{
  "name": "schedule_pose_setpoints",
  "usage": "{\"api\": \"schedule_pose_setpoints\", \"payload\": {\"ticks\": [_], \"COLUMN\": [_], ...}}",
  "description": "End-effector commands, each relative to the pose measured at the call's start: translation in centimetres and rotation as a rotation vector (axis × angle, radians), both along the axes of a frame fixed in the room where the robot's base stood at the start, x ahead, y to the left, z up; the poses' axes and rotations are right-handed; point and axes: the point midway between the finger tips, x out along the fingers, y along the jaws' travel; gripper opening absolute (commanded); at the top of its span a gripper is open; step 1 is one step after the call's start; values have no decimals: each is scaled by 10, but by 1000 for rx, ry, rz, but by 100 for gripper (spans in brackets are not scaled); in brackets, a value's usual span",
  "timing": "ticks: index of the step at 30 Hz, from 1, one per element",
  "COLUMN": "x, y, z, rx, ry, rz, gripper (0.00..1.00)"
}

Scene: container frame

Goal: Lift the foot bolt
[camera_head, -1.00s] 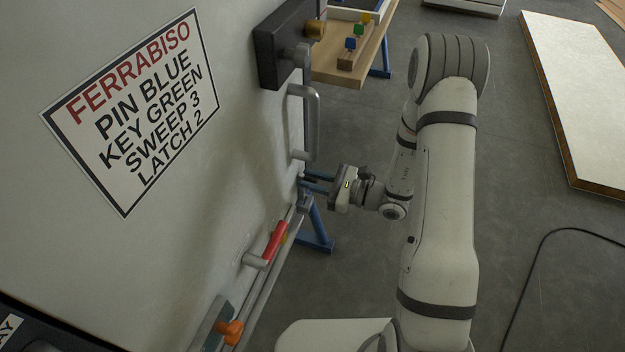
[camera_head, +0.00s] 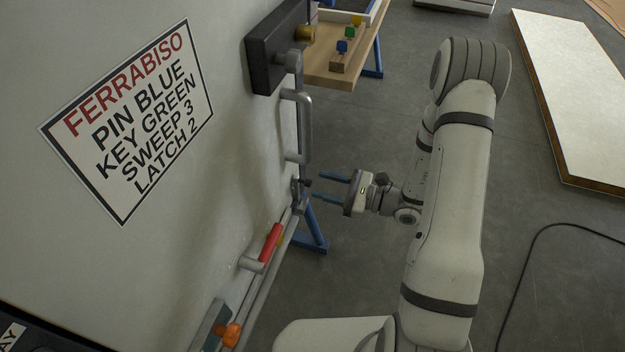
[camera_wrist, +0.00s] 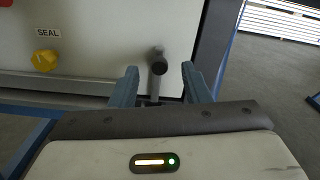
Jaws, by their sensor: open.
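The dark-tipped knob at the lower part of the door edge, which looks like the foot bolt (camera_head: 304,183), sticks out toward my gripper. My gripper (camera_head: 317,185) is open and empty, with its two blue fingers pointing at the door. In the head view the fingertips stand a little short of the knob. In the wrist view the round dark end of the bolt (camera_wrist: 158,67) appears between the open fingers of my gripper (camera_wrist: 160,71), touching neither. The lower part of the bolt is partly hidden by my gripper's body there.
The pale door carries a grey handle (camera_head: 305,125), a black lock box (camera_head: 277,47), a red-gripped lever (camera_head: 270,243) and an orange knob (camera_head: 230,333). A yellow knob (camera_wrist: 44,60) sits under a SEAL label. A wooden bench (camera_head: 330,72) stands behind.

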Motion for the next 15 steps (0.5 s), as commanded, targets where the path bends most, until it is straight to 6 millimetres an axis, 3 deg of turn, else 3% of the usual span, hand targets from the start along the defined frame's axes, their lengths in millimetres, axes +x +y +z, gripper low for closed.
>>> {"api": "schedule_pose_setpoints", "payload": {"ticks": [6, 15], "x": [-8, -9], "y": [-22, -25], "z": [0, 0], "rx": [0, 0], "ry": [0, 0], "rz": [-2, 0], "gripper": [43, 43]}}
